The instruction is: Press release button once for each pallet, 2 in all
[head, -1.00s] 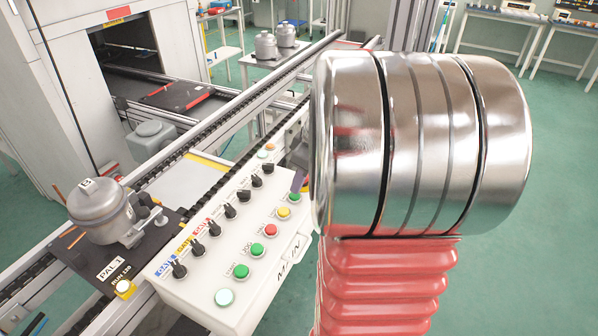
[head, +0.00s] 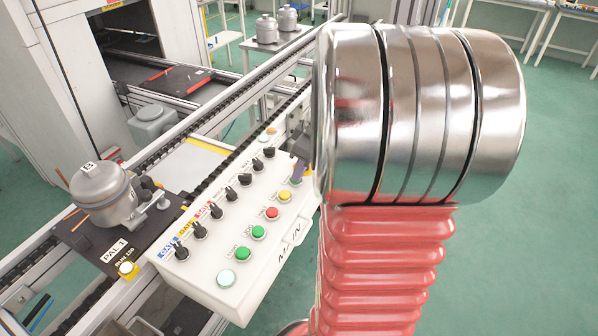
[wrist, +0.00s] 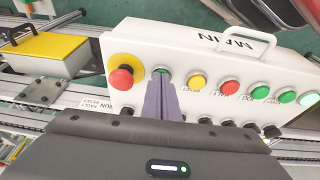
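A white control box (head: 232,285) carries a row of coloured buttons; it also shows in the wrist view (wrist: 285,62). My gripper (wrist: 161,82) has its two purple fingers together, with nothing between them. Their tips are over a green button (wrist: 162,70) between a red mushroom button (wrist: 122,78) and a yellow button (wrist: 197,82). I cannot tell whether they touch it, and its label is hidden. A pallet (head: 84,238) marked PAL 1 sits on the conveyor left of the box, bearing a grey compressor (head: 103,195) marked B.
Black selector knobs (head: 217,211) stand along the box. A red and dark pallet (head: 178,84) lies by the open machine. Two more compressors (head: 266,29) stand on a table behind. My arm hides the area right of the box. Green floor is clear at right.

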